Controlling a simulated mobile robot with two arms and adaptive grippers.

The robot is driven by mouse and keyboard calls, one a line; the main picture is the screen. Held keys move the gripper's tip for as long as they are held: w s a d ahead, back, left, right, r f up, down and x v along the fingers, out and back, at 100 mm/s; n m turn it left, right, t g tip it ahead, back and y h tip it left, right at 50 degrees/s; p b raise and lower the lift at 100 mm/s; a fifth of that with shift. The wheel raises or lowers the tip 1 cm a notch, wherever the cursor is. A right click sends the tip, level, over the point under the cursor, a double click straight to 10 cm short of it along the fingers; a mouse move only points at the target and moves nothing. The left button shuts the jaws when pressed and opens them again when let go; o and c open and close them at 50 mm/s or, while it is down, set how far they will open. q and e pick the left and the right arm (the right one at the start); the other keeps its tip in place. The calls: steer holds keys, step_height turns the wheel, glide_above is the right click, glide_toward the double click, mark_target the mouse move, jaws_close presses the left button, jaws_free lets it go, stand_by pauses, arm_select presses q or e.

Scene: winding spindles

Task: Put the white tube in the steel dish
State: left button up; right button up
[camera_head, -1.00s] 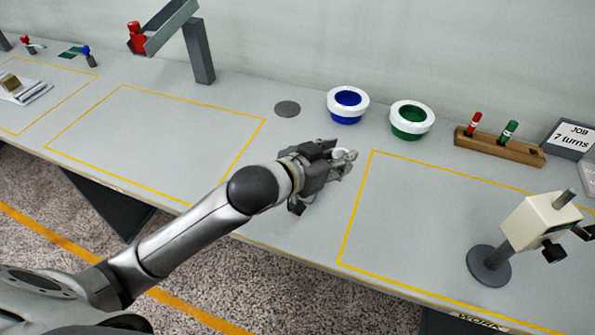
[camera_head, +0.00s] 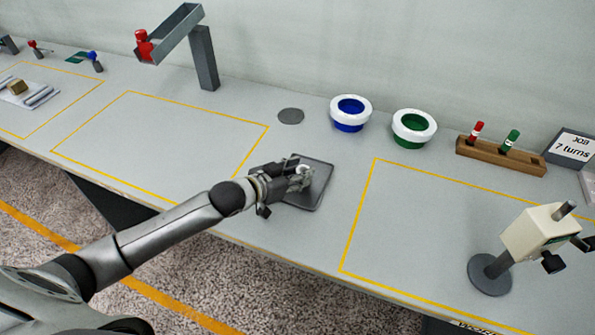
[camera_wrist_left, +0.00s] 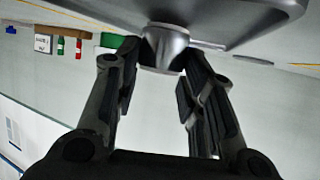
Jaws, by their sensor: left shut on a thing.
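My left gripper (camera_head: 303,176) is shut on a pale, ring-like end of the white tube (camera_head: 304,170). In the left wrist view the held piece (camera_wrist_left: 165,46) looks grey and shiny between the fingertips. The steel dish (camera_head: 316,197) is a grey, square-looking dish with rounded corners and a thin rim. My gripper is over it and hides its left part. In the left wrist view the dish (camera_wrist_left: 235,14) fills the top, close to the held piece. I cannot tell whether the tube touches it. My right gripper is not in view.
Behind stand a blue-and-white pot (camera_head: 350,113), a green-and-white pot (camera_head: 413,128) and a flat grey disc (camera_head: 291,116). A wooden rack (camera_head: 500,156) and a cream winder (camera_head: 533,228) are at right. A grey post (camera_head: 205,58) stands back left. Both large yellow-outlined areas nearby are mostly clear.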

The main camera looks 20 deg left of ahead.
arm_select(q)
steer(key=shift+f, duration=0.2)
steer(key=o, duration=0.8)
steer(key=shift+c, duration=0.2)
steer(key=shift+r, duration=0.2)
steer(key=shift+s+a, duration=0.15)
steer(key=shift+s, duration=0.25)
steer(key=v, duration=1.1)
steer(key=shift+s, duration=0.1)
steer(key=shift+a, duration=0.1)
